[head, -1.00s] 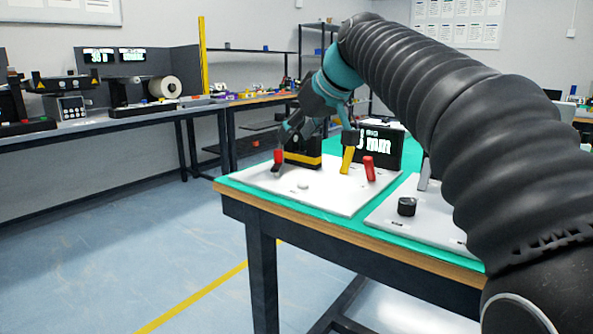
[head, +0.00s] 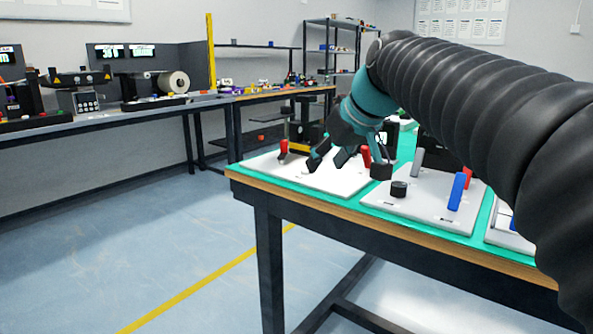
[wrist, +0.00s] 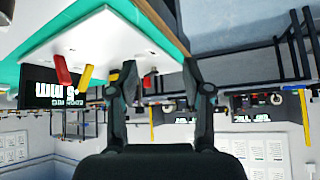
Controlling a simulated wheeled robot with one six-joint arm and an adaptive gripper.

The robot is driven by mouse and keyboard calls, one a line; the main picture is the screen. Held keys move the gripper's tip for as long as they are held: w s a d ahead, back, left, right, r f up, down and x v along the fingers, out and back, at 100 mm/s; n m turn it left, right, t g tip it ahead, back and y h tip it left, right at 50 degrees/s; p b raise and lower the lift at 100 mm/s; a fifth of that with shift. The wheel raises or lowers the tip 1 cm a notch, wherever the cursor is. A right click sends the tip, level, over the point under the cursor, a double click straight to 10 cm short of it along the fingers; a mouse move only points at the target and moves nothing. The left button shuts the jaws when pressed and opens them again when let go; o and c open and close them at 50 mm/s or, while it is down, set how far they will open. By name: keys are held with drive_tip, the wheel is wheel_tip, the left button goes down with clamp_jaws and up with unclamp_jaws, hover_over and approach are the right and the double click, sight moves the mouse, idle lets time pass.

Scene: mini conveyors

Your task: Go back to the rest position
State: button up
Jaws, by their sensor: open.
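My gripper (head: 330,161) is in the head view over the white board (head: 345,188) on the near table. Its two fingers are spread with nothing between them. In the wrist view my gripper (wrist: 160,72) also shows open and empty, with the scene upside down.
A second white board (head: 425,212) to the right holds a black knob (head: 398,189), a blue piece (head: 457,191) and a grey piece (head: 418,160). A long bench (head: 110,118) with devices runs along the left wall. The floor (head: 150,240) between is clear.

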drive_tip(key=s+d+f+m+h+p, duration=0.1)
drive_tip(key=s+d+f, duration=0.2)
drive_tip(key=s+f, duration=0.4)
drive_tip(key=s+d+f+m+g+h, duration=0.1)
drive_tip(key=s+d+f+m, duration=0.1)
drive_tip(key=s+f, duration=0.6)
drive_tip(key=s+d+f+m+h+p, duration=0.1)
drive_tip(key=s+d+f+m, duration=0.1)
drive_tip(key=s+d+f, duration=0.3)
drive_tip(key=s+f, duration=0.2)
drive_tip(key=s, duration=0.2)
drive_tip(key=shift+s+f+h+p, duration=0.2)
drive_tip(key=shift+h+p, duration=0.1)
drive_tip(key=shift+h, duration=0.1)
